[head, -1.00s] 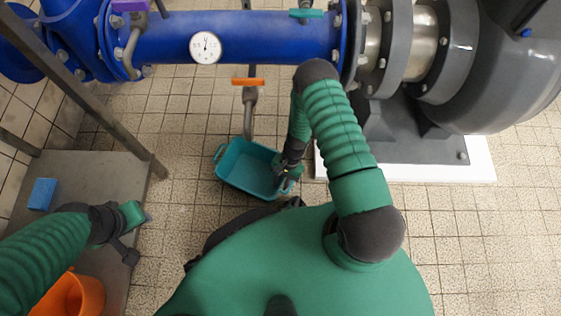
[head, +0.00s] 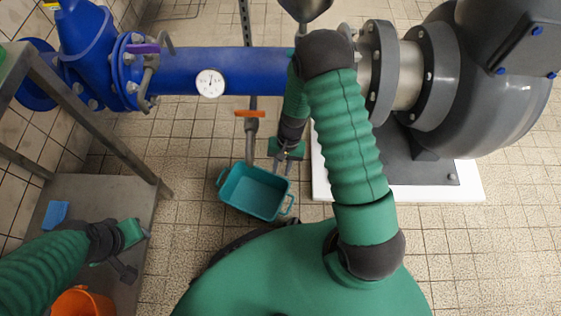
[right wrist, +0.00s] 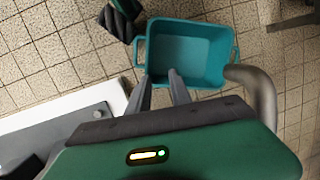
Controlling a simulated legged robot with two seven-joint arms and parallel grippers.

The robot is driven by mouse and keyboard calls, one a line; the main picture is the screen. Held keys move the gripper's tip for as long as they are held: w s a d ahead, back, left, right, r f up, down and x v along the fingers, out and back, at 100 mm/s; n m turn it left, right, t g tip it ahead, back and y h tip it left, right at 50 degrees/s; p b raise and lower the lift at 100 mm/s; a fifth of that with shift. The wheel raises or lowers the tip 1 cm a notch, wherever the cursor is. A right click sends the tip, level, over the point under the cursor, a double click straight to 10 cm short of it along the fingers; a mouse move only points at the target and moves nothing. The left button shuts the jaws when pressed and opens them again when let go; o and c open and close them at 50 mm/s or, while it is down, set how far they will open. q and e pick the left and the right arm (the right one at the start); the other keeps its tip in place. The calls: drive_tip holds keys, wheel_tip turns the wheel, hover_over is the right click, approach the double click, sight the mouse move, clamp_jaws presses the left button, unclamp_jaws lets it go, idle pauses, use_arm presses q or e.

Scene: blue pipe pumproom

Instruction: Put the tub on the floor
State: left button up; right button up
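The teal tub (head: 256,212) appears to stand upright on the tiled floor, in front of the orange-handled drain valve. It is empty, with a handle at each end. It also shows in the right wrist view (right wrist: 153,45). My right gripper (head: 283,166) is above and behind the tub's back right side in the head view. In the right wrist view its two fingers (right wrist: 161,76) are apart with nothing between them, pointing towards the tub. My left gripper (head: 143,231) is over the grey metal table at the left; its finger opening is too small to tell.
The grey table (head: 110,193) holds a blue sponge (head: 55,213); an orange bucket (head: 82,302) is near its front. The valve's orange handle (head: 250,114) hangs below the blue pipe (head: 190,70). The grey pump (head: 480,90) on its white plinth stands right.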

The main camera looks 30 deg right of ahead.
drive_tip(key=s+a+r+n+t+h, duration=0.1)
drive_tip(key=s+a+r+n+t, duration=0.1)
drive_tip(key=r, duration=0.8)
drive_tip(key=s+a+r+n+t+h, duration=0.1)
drive_tip(key=r+n, duration=0.4)
drive_tip(key=r, duration=0.6)
drive_tip(key=shift+s+a+n+t+h, duration=0.35)
drive_tip(key=shift+s+a, duration=0.35)
drive_tip(key=shift+s, duration=0.45)
drive_tip(key=shift+r, duration=0.15)
drive_tip(key=w+p+v, duration=0.3)
drive_tip(key=p+v, duration=1)
drive_tip(key=w+r+p+v, duration=0.1)
drive_tip(key=w+p+v, duration=0.1)
drive_tip(key=p+v, duration=1.1)
drive_tip(key=w+r+p+v, duration=0.1)
drive_tip(key=w+p+v, duration=0.2)
drive_tip(key=p+v, duration=1.1)
drive_tip(key=shift+w+a+p, duration=0.2)
drive_tip(key=shift+w+p, duration=0.25)
drive_tip(key=shift+p, duration=0.2)
